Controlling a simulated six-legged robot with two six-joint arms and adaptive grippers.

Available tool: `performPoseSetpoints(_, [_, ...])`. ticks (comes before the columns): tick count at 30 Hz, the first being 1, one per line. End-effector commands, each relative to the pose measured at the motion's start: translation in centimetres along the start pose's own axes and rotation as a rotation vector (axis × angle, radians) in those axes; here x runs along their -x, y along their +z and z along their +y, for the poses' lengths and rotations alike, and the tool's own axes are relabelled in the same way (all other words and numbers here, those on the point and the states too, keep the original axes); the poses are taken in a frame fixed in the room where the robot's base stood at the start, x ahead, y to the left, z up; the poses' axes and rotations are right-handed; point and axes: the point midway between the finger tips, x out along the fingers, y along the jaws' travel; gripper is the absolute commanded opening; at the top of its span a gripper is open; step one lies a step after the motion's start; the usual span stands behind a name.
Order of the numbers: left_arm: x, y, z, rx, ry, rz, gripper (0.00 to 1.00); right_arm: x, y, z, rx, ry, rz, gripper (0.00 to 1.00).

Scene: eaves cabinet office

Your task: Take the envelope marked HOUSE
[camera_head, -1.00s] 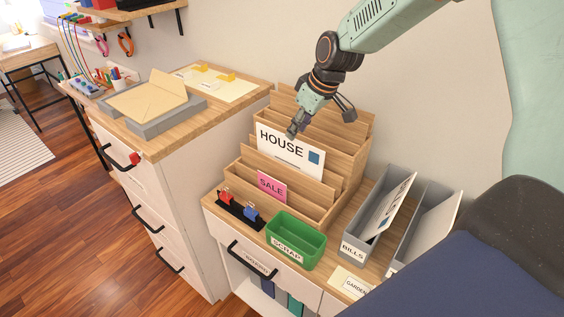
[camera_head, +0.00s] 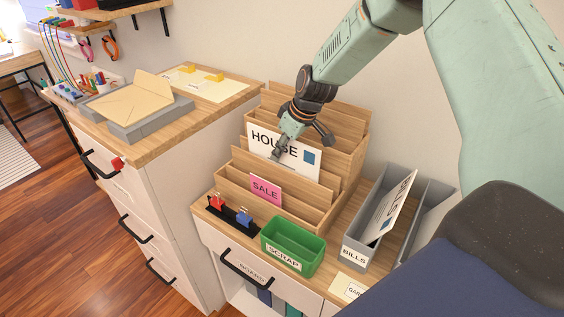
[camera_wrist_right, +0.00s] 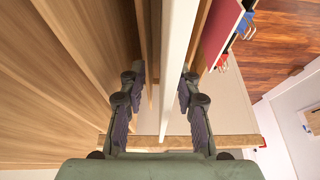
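The white HOUSE envelope (camera_head: 308,158) stands in a rear slot of the stepped wooden sorter (camera_head: 316,215), its blue square at the right. My right gripper (camera_head: 300,144) is at its upper edge, pointing down. One finger is in front of the face and covers part of the lettering; the other is behind. In the right wrist view the envelope (camera_wrist_right: 178,65) shows edge-on between the two spread fingers (camera_wrist_right: 162,85), with gaps on both sides. A pink SALE envelope (camera_head: 266,190) stands in a lower front slot. My left gripper is not in view.
A green SCRAP bin (camera_head: 293,237) and a black holder (camera_head: 229,215) with red and blue clips stand before the sorter. A grey BILLS file (camera_head: 356,254) stands to its right. A taller cabinet (camera_head: 180,150) with a grey tray (camera_head: 150,119) is at left. The wall is close behind.

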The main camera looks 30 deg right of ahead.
Motion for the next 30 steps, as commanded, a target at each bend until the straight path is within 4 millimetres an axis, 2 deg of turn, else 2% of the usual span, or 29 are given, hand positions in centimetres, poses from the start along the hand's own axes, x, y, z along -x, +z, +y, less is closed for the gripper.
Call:
performPoseSetpoints(7, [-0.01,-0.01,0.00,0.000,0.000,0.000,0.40,-0.24,-0.23,0.06,0.001,0.000,0.000,0.32])
performPoseSetpoints(19, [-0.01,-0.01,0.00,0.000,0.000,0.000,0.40,-0.24,-0.26,0.08,0.001,0.000,0.000,0.00])
performPoseSetpoints(30, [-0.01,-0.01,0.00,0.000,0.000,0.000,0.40,-0.22,-0.27,0.09,0.001,0.000,0.000,0.00])
